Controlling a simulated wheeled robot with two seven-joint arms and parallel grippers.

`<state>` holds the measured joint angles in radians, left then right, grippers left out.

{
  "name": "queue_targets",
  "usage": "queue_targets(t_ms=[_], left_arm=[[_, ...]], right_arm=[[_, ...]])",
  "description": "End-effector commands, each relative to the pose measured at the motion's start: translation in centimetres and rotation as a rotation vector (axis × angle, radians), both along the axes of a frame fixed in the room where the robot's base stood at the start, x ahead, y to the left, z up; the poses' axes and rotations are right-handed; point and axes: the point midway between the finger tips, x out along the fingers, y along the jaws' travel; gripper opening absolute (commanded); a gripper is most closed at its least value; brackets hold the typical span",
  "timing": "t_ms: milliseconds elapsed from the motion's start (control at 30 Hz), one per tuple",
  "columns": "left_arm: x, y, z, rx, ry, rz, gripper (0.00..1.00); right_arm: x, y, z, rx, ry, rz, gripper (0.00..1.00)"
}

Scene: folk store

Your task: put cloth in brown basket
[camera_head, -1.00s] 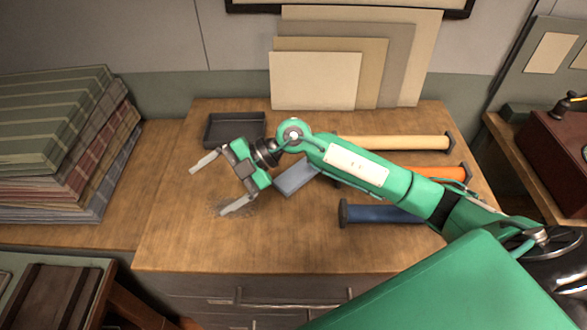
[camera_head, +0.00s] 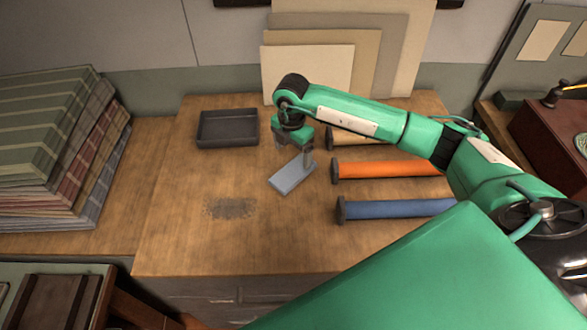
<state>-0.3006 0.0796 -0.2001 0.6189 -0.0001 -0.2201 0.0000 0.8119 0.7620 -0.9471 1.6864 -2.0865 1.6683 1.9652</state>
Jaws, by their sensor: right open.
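A flat grey-blue rectangular piece (camera_head: 290,177), which looks like the folded cloth, lies on the wooden table top. A shallow dark tray (camera_head: 227,141), the only basket-like container in view, sits to its upper left and looks empty. My right gripper (camera_head: 294,156) points down at the far end of the cloth. It is open, with one finger showing near the cloth's far right edge and the other partly hidden by the gripper body. I cannot tell whether it touches the cloth. My left gripper is out of view.
A dark dusty patch (camera_head: 231,208) marks the table. Orange (camera_head: 390,169) and blue (camera_head: 400,208) fabric rolls lie at right, a cream roll (camera_head: 346,136) behind them. Boards (camera_head: 305,73) lean at the back. Folded plaid fabrics (camera_head: 50,130) are stacked at left. The table's front left is clear.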

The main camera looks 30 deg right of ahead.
Motion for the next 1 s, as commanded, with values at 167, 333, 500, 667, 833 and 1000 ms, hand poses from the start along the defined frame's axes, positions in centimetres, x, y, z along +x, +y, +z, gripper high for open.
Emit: queue_targets(t_ms=[167, 333, 500, 667, 833, 1000], left_arm=[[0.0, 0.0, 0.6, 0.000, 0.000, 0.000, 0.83], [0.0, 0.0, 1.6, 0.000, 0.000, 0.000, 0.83], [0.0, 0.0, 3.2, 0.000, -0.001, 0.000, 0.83], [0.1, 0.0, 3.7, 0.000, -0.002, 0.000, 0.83], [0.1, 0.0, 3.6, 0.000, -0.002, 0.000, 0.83], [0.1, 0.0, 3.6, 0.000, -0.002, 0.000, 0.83]], right_arm=[[0.0, 0.0, -1.7, 0.000, -0.001, 0.000, 0.87], [-0.2, -0.2, -2.6, 0.001, 0.003, 0.000, 0.87], [-0.5, -0.7, -4.6, 0.001, 0.003, 0.001, 0.87], [-0.4, -0.7, -6.6, 0.002, 0.001, 0.001, 0.87], [-0.3, -0.7, -7.1, 0.003, -0.001, 0.002, 0.87], [-0.3, -0.7, -7.1, 0.003, -0.001, 0.002, 0.74]])
